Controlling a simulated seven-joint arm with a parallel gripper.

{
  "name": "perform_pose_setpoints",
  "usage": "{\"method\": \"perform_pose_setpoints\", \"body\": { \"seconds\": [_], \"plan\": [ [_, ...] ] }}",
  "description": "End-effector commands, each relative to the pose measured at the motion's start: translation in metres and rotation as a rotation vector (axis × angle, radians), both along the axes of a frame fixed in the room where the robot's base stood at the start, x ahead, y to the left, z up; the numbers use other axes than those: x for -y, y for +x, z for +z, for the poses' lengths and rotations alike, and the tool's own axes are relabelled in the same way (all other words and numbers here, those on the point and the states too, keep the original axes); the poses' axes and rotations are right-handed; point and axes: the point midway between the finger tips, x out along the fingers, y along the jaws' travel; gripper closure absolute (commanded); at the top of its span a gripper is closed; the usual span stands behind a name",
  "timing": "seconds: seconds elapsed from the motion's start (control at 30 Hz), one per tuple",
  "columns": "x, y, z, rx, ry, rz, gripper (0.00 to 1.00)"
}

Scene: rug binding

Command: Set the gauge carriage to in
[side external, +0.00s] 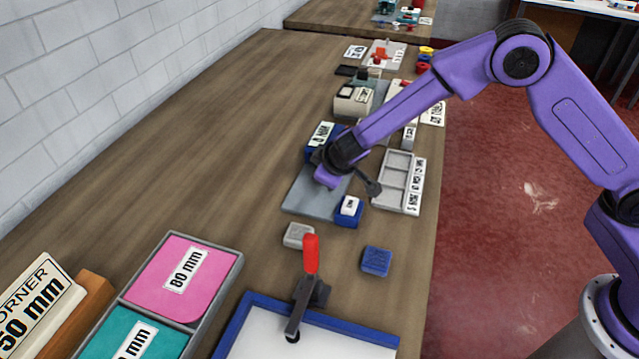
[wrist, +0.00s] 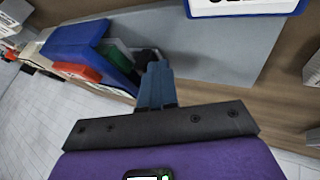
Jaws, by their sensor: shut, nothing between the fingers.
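I cannot tell for sure which part is the gauge carriage. A grey plate (side external: 305,196) lies on the bench, with a blue labelled block (side external: 320,135) at its far end and a small blue block with a white label (side external: 348,211) at its near right corner. My gripper hangs over the plate in the side view, its fingertips hidden behind my wrist. In the wrist view my gripper (wrist: 157,75) is shut and empty, its fingers beside a blue body (wrist: 75,38) with red and green parts. A blue-edged white label (wrist: 243,6) shows at the top.
A grey compartment tray (side external: 397,180) stands right of the plate. A grey block (side external: 299,235), a blue block (side external: 376,261) and a red-handled clamp (side external: 310,270) are nearer. Pink (side external: 185,275) and teal pieces lie front left. The bench's left side is clear.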

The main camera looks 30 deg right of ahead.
Motion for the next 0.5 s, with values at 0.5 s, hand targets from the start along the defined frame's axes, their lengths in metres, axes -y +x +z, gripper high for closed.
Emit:
{"method": "perform_pose_setpoints", "body": {
  "seconds": [0.5],
  "plan": [
    [0.0043, 0.0035, 0.0005, 0.003, -0.003, -0.005, 1.0]
  ]
}}
